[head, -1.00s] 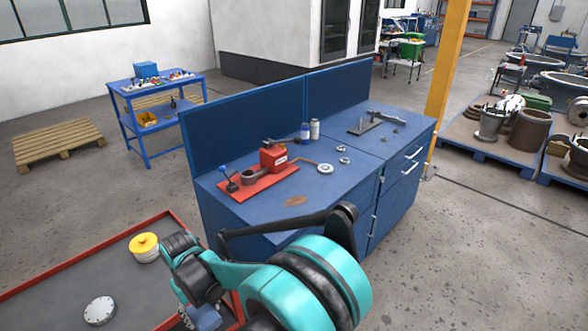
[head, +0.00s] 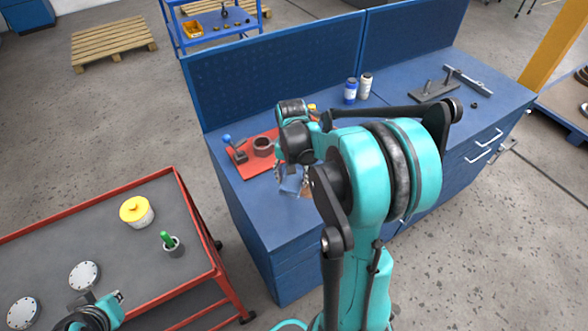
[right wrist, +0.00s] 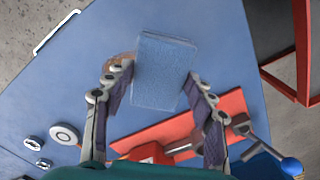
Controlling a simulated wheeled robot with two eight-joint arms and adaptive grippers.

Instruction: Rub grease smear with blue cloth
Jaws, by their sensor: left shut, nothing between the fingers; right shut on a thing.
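My right gripper (head: 292,184) is shut on the blue cloth (right wrist: 165,72), a pale blue block-like pad held between its two fingers. In the head view the cloth (head: 291,187) hangs below the gripper, over the front part of the blue workbench (head: 270,215). The brown grease smear (right wrist: 116,63) shows in the right wrist view beside the cloth, partly hidden by the cloth and a finger. Whether the cloth touches the bench I cannot tell. My left gripper (head: 95,303) is shut and empty at the lower left, by the cart.
A red plate (head: 252,166) with a ring and red block lies behind the cloth. Bottles (head: 351,90) and a metal tool (head: 433,91) stand further back. The red-edged cart (head: 190,275) carries a yellow-lidded tub (head: 136,211), flanges and a green-handled item in a cup.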

